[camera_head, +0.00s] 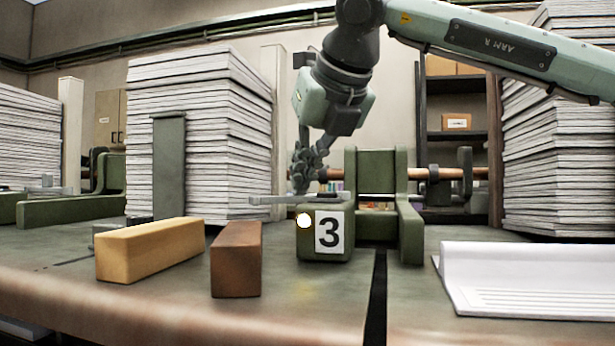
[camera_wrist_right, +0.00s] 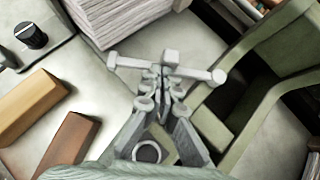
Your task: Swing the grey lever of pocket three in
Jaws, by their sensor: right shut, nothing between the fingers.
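Pocket three (camera_head: 410,230) is a green holder with upright walls in the middle of the table. Its front block (camera_head: 308,243) carries a white "3" label (camera_head: 329,232) and a lit round lamp (camera_head: 304,221). The grey lever (camera_head: 285,200) lies on top of this block and sticks out to the left. In the right wrist view the lever (camera_wrist_right: 190,73) crosses just in front of my fingertips. My right gripper (camera_head: 306,178) points down at the lever, shut and empty. I cannot tell whether it touches the lever. My left gripper is not in view.
A tan block (camera_head: 150,248) and a brown block (camera_head: 236,259) lie left of the pocket. A tall paper stack (camera_head: 200,130) stands behind them, another (camera_head: 555,150) at right. A white paper pad (camera_head: 530,280) lies front right. The front middle is clear.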

